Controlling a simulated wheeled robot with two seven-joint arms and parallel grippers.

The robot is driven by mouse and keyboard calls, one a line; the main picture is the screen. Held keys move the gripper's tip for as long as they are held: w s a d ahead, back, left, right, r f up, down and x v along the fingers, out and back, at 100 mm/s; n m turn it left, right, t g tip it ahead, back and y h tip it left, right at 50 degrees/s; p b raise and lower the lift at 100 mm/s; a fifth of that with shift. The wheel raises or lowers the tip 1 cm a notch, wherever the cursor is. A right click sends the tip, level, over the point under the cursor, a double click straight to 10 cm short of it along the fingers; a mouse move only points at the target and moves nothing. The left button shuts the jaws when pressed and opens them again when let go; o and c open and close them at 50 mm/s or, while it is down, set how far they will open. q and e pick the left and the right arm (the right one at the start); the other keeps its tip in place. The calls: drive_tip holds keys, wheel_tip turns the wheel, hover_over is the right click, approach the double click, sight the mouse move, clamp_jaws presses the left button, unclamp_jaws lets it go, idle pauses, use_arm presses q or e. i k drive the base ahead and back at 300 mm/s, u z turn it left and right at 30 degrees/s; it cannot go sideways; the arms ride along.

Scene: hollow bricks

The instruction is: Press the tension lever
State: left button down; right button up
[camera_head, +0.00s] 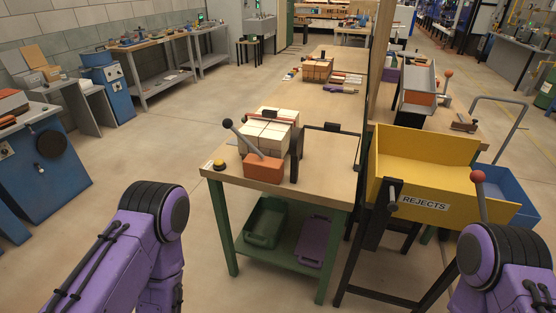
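A grey lever with a black knob (237,134) rises, tilted to the left, from an orange base (263,168) at the front of the wooden table (325,187). A stack of pale bricks (268,132) stands right behind it. A black upright part (296,155) is beside the stack on its right. No label shows which lever is the tension lever. My purple left and right arm links show at the bottom left and bottom right, well apart from the lever. Neither gripper is in view.
A yellow button (218,165) sits at the table's front left corner. A yellow REJECTS bin (424,180) stands to the right, with a red-knobbed lever (478,190) in front. Green (265,222) and purple (313,240) crates lie on the lower shelf. Floor left of the table is clear.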

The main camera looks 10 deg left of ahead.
sight(227, 123)
drive_tip(key=k, duration=0.6)
drive_tip(key=z, duration=0.55)
drive_tip(key=i, duration=1.05)
drive_tip(key=u, duration=0.45)
